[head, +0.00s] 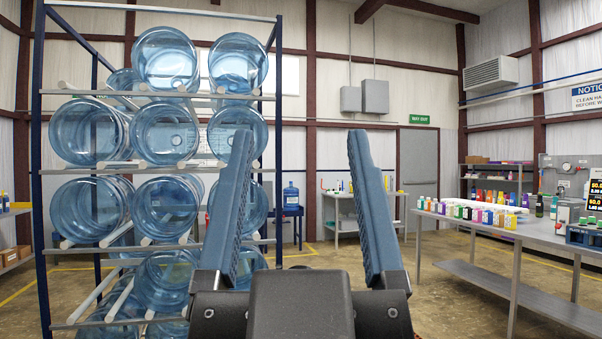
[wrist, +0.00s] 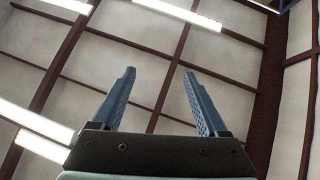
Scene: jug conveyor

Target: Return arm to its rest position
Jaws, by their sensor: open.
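My gripper (head: 301,140) stands upright in the middle of the head view, close to the camera. Its two blue ridged fingers are spread wide with nothing between them. In the wrist view my gripper (wrist: 159,73) is also open and empty, with the ceiling and wall panels behind it. The gripper touches nothing that I can see. Its left finger covers part of the jug rack (head: 42,200) in the head view.
Large blue water jugs (head: 165,128) lie on their sides in the rack at left. One jug (head: 291,193) stands on a small blue stand further back. A grey bench (head: 490,232) with several small bottles is at right. Open floor lies between rack and bench.

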